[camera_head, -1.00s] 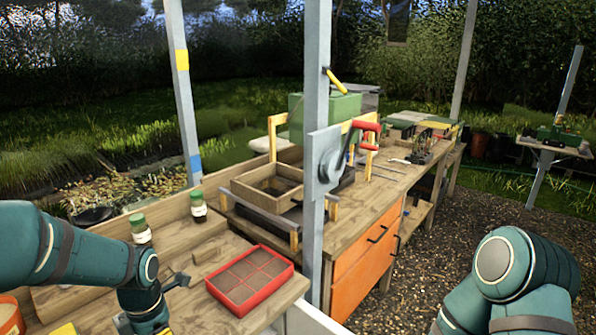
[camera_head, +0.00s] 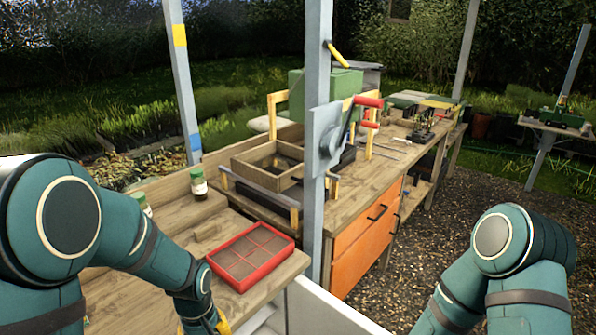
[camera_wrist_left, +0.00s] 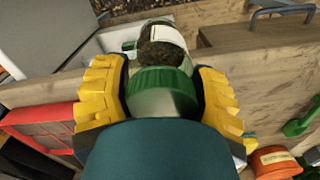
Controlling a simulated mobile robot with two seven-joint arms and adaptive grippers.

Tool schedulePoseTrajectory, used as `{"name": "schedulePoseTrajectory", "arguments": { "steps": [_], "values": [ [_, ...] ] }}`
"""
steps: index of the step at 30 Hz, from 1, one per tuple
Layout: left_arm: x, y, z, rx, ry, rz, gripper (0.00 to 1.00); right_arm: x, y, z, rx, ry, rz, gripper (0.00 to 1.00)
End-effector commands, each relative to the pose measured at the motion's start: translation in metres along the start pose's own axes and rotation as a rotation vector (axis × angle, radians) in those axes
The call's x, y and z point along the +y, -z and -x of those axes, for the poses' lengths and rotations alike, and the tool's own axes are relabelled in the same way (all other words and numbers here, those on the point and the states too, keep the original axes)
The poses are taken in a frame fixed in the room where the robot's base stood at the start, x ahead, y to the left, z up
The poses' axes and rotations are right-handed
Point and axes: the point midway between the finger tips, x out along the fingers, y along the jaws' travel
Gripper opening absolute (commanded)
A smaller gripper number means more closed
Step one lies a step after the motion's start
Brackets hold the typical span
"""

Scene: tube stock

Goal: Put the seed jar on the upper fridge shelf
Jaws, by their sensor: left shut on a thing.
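In the left wrist view, a glass jar with a green lid and dark contents, the seed jar (camera_wrist_left: 160,88), sits between the yellow fingers of my left gripper (camera_wrist_left: 158,75), which is shut on it. In the head view my left gripper (camera_head: 212,325) is at the bottom edge, mostly cut off, and the jar cannot be made out. White panels of what looks like the fridge (camera_head: 318,308) show just right of the gripper, below the bench end. A white-walled opening (camera_wrist_left: 112,40) lies beyond the jar in the wrist view. My right gripper is out of view; only its arm shows.
A red seed tray (camera_head: 250,255) lies near the bench's front edge. Another green-lidded jar (camera_head: 198,186) stands at the back; one more (camera_head: 146,208) is partly hidden by my left arm. A grey post (camera_head: 315,160) rises beside the bench. An orange pot (camera_wrist_left: 275,160) shows in the wrist view.

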Motion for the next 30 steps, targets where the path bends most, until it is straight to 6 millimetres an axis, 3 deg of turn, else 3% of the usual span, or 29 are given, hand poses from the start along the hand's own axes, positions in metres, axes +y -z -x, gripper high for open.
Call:
{"name": "schedulePoseTrajectory", "arguments": {
  "steps": [6,12,30],
  "values": [
    [0.010,-0.010,-0.017,-0.005,-0.001,-0.344,0.17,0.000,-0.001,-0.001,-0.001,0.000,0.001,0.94],
    [0.014,-0.014,-0.024,-0.004,-0.004,-0.504,0.17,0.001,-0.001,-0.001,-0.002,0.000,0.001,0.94],
    [0.015,-0.015,-0.024,-0.004,-0.004,-0.532,0.17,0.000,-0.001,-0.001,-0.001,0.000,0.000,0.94]
  ]
}}
